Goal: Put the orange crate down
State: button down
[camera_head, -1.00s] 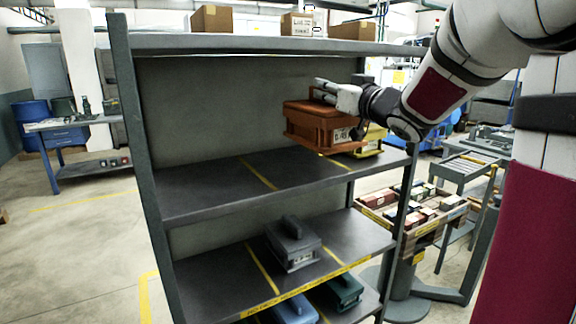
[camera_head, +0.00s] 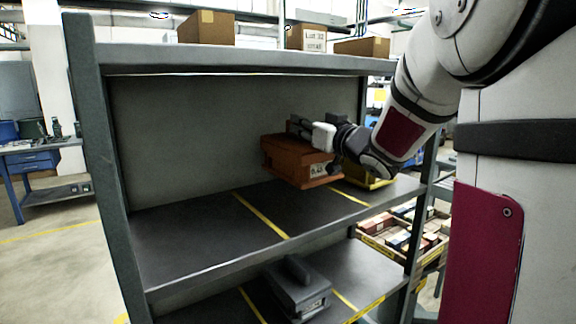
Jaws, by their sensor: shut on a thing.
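The orange crate (camera_head: 292,161) is a small orange-brown box with a white label on its front. It is over the right part of the middle shelf (camera_head: 190,236), in front of the back panel. My gripper (camera_head: 300,127) is at the crate's top and shut on it; the fingertips are partly hidden. The crate looks level and close to the shelf surface; I cannot tell if its underside touches.
A yellow crate (camera_head: 376,181) stands right of the orange crate, partly behind my wrist. Yellow lines divide the shelf, and its left part is free. A grey crate (camera_head: 297,288) sits on the shelf below. Cardboard boxes (camera_head: 206,28) stand on top.

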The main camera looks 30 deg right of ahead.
aim_at(325, 161)
jog(key=shift+f, duration=3.2)
jog(key=c, duration=1.6)
grip_release()
jog(key=shift+f, duration=0.1)
jog(key=shift+o, duration=0.2)
jog(key=shift+r, duration=0.2)
jog(key=s, duration=0.8)
jog(key=s+f, duration=0.1)
jog(key=s, duration=0.3)
jog(key=shift+d+f, duration=0.1)
jog(key=shift+d, duration=0.1)
